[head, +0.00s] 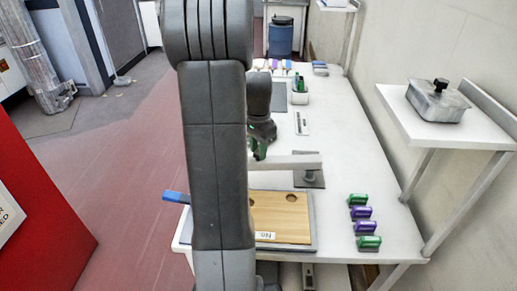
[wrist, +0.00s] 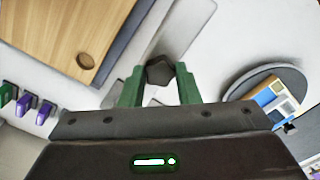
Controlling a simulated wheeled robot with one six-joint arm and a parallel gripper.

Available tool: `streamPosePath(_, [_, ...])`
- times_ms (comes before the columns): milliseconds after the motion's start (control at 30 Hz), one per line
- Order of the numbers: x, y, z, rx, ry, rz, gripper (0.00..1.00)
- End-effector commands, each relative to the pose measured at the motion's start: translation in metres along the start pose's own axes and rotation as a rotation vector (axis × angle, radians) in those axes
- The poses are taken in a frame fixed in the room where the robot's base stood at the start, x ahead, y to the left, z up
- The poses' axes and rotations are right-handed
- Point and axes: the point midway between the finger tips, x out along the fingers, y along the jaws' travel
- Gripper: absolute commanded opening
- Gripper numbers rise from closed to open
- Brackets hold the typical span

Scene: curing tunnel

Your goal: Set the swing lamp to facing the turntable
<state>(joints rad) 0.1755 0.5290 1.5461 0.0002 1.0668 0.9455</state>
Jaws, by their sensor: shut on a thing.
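The swing lamp shows in the head view as a pale arm (head: 290,162) on a short post over a grey base plate, reaching left from the post. In the wrist view the pale arm (wrist: 185,28) runs up from a dark knob (wrist: 160,71) at its end. My gripper (head: 259,152) is at the lamp's free left end. In the wrist view my gripper's green fingers (wrist: 160,78) are shut on the dark knob, one on each side. A round grey turntable (wrist: 235,93) with a small blue, white and tan item on it lies right of the fingers. I cannot make out the turntable in the head view.
A wooden board (head: 285,228) with round recesses lies at the near table end. Green and purple blocks (head: 362,212) stand in a row at right. A wall shelf (head: 440,128) with a lidded metal box overhangs the right side. More small items stand at the far end.

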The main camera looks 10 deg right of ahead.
Motion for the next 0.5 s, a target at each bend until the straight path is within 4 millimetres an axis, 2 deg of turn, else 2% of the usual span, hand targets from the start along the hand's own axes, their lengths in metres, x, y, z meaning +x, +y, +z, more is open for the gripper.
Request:
streamPosePath(200, [-0.0010, -0.0133, -0.0109, 0.096, 0.000, 0.001, 0.00])
streamPosePath(467, [-0.0006, -0.0138, -0.0113, 0.102, 0.001, 0.000, 0.00])
streamPosePath(500, [-0.0007, -0.0138, -0.0113, 0.102, 0.001, 0.000, 0.33])
